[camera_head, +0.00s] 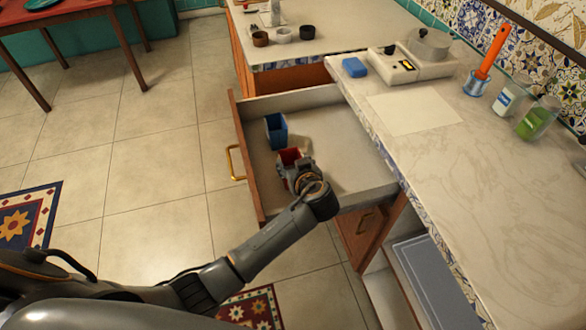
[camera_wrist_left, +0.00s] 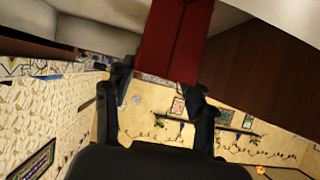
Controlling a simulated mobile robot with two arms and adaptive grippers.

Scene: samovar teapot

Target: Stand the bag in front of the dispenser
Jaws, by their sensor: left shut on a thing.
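A small red bag (camera_head: 288,156) is inside the open drawer, partly hidden behind my left gripper (camera_head: 298,174). My left gripper is shut on it. In the left wrist view the red bag (camera_wrist_left: 176,42) shows at the top, between the two fingers of the gripper (camera_wrist_left: 158,86). A blue bag-like container (camera_head: 276,130) stands upright in the drawer, behind the red one and apart from the gripper. I cannot tell for sure which thing is the dispenser. My right gripper is not in view.
The wooden drawer (camera_head: 242,166) stands open, its right part bare. The counter (camera_head: 470,190) holds a blank sheet (camera_head: 414,112), a blue block (camera_head: 354,67), a scale-like device (camera_head: 405,67), an orange-handled tool (camera_head: 491,52) and jars (camera_head: 538,118). Small bowls (camera_head: 283,36) stand on the back counter.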

